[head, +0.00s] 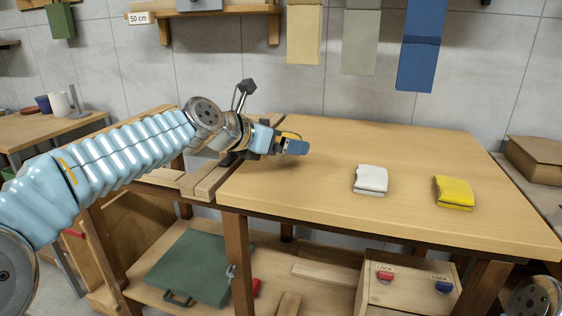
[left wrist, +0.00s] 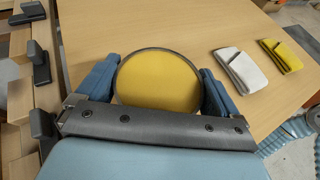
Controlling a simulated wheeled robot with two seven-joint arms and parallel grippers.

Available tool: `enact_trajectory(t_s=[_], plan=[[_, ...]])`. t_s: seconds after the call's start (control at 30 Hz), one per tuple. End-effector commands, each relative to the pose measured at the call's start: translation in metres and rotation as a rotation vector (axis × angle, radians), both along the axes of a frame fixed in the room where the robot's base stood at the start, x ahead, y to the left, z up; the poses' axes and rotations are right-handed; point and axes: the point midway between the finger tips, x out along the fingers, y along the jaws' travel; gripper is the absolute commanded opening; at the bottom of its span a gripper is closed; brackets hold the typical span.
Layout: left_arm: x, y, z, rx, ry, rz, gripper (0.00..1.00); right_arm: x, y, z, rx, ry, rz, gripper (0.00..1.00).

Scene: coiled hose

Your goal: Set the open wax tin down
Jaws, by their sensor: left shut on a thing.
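The open wax tin (left wrist: 158,80) is round with a dark rim and is full of yellow wax; it shows in the left wrist view. My left gripper (left wrist: 160,90) is shut on it, with one blue finger on each side. In the head view my left gripper (head: 294,147) is over the left part of the wooden table (head: 330,210), and the tin is mostly hidden there. I cannot tell whether the tin touches the tabletop. My right gripper is not in view.
A folded white cloth (head: 371,180) and a folded yellow cloth (head: 454,192) lie on the right half of the table. The tabletop between the tin and the cloths is clear. Dark vise-like fittings (left wrist: 40,65) line the table's left edge. A green case (head: 185,262) lies on the shelf below.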

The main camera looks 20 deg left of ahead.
Motion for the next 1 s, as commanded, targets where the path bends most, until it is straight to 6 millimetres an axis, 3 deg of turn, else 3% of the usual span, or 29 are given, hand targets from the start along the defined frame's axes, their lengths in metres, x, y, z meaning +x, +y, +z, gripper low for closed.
enact_trajectory(t_s=[0.17,0.4,0.77,0.8,1.0], plan=[[0.007,0.003,-0.008,-0.002,-0.002,0.001,0.37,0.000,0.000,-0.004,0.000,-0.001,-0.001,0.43],[0.009,0.005,-0.042,-0.001,-0.004,0.002,0.37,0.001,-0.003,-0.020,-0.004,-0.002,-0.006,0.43],[0.009,0.004,-0.044,0.000,-0.005,0.000,0.37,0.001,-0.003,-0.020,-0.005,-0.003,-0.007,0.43],[0.009,0.004,-0.044,0.000,-0.002,0.000,1.00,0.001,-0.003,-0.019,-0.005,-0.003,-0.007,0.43],[0.009,0.004,-0.044,0.000,-0.001,0.000,1.00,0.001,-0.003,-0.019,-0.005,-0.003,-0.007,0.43]])
